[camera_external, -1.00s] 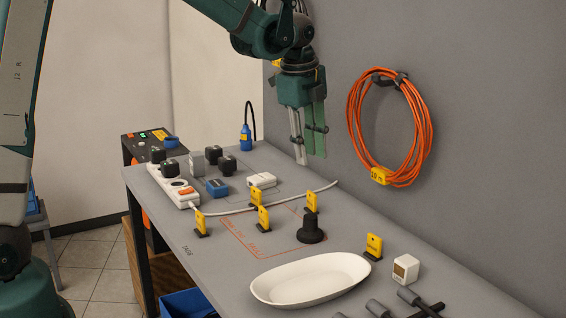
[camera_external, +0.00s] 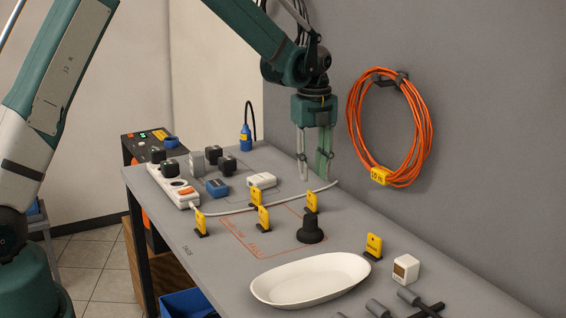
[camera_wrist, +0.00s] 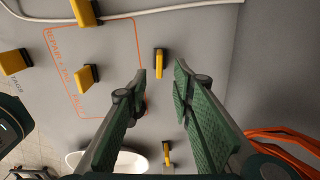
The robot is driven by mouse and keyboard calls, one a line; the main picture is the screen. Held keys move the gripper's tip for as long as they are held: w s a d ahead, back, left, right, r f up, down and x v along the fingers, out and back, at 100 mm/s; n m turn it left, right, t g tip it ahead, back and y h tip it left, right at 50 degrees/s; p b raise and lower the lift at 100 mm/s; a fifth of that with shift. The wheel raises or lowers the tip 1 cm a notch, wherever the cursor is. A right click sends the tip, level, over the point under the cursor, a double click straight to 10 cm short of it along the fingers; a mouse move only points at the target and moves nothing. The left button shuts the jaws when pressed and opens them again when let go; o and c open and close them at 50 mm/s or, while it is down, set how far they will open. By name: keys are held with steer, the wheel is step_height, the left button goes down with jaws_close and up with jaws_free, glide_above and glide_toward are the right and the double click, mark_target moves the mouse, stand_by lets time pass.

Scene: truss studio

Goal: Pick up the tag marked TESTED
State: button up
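Several yellow tags stand on dark bases on the grey bench, and I cannot read their lettering, so I cannot tell which is marked TESTED. In the external view one tag (camera_external: 311,201) stands below my gripper (camera_external: 313,179); others are to its left (camera_external: 256,197) (camera_external: 263,217) (camera_external: 200,222) and one is at the right (camera_external: 374,245). My gripper points down, open and empty, its fingertips above the bench. In the wrist view a tag (camera_wrist: 161,60) shows between the open fingertips (camera_wrist: 160,70), apart from both.
A black knob-like piece (camera_external: 310,232) stands near the tag below my gripper. A white oval dish (camera_external: 311,279) is in front. A white cable (camera_external: 232,212) crosses the bench from the power strip (camera_external: 172,188). An orange cable coil (camera_external: 427,140) hangs on the wall.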

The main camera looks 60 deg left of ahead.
mark_target(312, 193)
steer(key=shift+f, duration=0.15)
steer(key=shift+f, duration=1.2)
steer(key=shift+f, duration=0.1)
steer(key=shift+f, duration=2.55)
jaws_close()
